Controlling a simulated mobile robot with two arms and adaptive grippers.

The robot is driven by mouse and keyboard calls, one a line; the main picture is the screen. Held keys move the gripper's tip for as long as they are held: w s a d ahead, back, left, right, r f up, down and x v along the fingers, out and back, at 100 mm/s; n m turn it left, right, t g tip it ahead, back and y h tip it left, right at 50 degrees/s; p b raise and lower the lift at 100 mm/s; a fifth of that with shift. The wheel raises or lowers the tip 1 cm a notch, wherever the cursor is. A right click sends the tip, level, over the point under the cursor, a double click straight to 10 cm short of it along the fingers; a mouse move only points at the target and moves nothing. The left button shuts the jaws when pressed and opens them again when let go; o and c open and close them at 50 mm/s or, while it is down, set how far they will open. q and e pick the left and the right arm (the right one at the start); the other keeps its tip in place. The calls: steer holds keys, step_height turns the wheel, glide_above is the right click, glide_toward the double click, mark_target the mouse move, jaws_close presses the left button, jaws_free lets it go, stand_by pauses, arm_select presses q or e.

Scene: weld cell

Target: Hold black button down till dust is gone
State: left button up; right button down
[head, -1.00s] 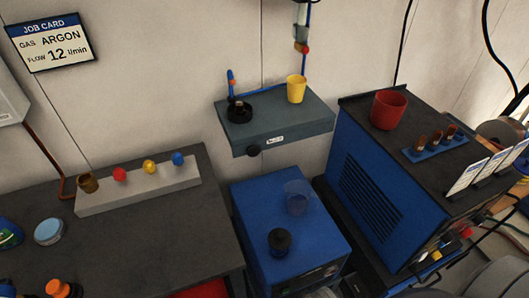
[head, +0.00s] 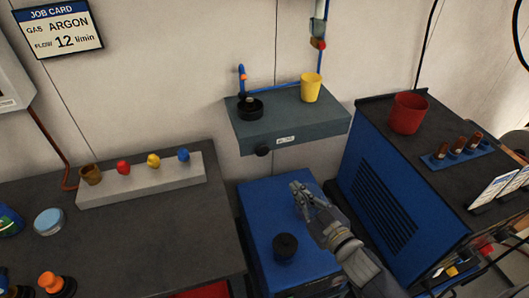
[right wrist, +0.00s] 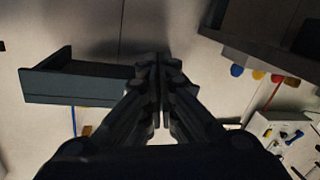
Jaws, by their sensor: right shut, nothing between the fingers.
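A black round button-like knob (head: 285,246) stands on top of the blue box (head: 258,212), below the wall shelf. No dust can be made out. My right gripper (head: 297,187) is shut and empty. In the head view it shows over the back part of the blue box, behind and apart from the black knob, and covers the spot where a clear cup stood. In the right wrist view its closed fingers (right wrist: 159,62) point away from the camera; the black knob does not show there. My left gripper is not in view.
A blue welding machine (head: 372,185) with a red cup (head: 408,113) stands right. A dark bench (head: 150,240) is left.

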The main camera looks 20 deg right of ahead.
mark_target(262, 149)
steer(key=s+a+r+n+g+y, duration=0.1)
steer(key=s+a+r+n+y, duration=0.3)
steer(key=y, duration=0.7)
step_height(262, 149, up, 5)
steer(key=a+n, duration=0.2)
steer(key=n, duration=0.3)
steer(key=shift+g, duration=0.3)
steer(key=shift+f+b, duration=0.15)
steer(key=shift+b, duration=0.15)
steer(key=w+b, duration=0.2)
steer(key=w, duration=0.6)
steer(key=shift+w+a, duration=0.2)
steer(key=shift+w, duration=0.2)
steer(key=shift+w, duration=0.2)
steer(key=shift+w, duration=0.25)
steer(key=shift+w, duration=0.55)
stand_by(2.3)
